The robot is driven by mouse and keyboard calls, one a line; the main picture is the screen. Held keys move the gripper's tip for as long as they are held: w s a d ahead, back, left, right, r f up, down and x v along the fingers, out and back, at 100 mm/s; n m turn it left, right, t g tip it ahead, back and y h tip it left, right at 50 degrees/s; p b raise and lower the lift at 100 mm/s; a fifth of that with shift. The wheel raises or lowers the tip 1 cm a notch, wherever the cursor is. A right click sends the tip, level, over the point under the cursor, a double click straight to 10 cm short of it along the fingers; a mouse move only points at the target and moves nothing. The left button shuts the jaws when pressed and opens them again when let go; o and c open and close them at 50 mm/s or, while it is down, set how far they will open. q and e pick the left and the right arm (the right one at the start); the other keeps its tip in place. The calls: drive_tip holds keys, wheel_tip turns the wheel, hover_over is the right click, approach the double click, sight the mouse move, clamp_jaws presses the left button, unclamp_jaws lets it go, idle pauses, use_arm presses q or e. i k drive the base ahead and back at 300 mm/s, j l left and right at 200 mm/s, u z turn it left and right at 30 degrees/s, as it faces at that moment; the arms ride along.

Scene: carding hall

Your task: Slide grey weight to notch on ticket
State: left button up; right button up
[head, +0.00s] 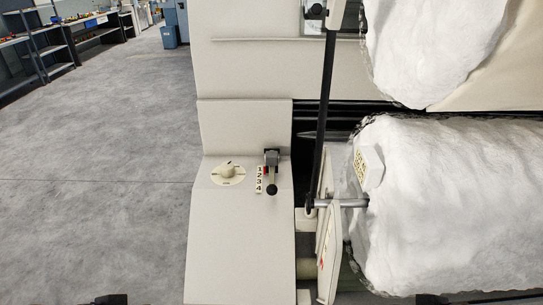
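A small dark grey block (271,157) sits at the top of a short lever with a black ball knob (272,189) on the pale machine panel; I cannot tell if this block is the grey weight. Beside it a plate (260,180) carries the numbers 1 to 4, with a red mark near the 1. A white ticket (369,167) with small unreadable marks lies against the white fibre roll (450,205). No notch can be made out. Dark shapes at the bottom edge, left (110,299) and right (432,299), seem to be my grippers; their fingers are out of sight.
A round dial with a pale knob (228,171) is left of the lever. A long black bar (325,100) runs down to a grey metal rod (342,203) by the roll. A second fibre mass (425,45) is above. Open grey floor (110,180) lies left; shelves (50,45) stand far back.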

sight(272, 158)
drive_tip(key=i+j+u, duration=0.25)
drive_tip(key=u, duration=0.2)
drive_tip(key=i+j+u, duration=0.25)
drive_tip(key=u, duration=0.25)
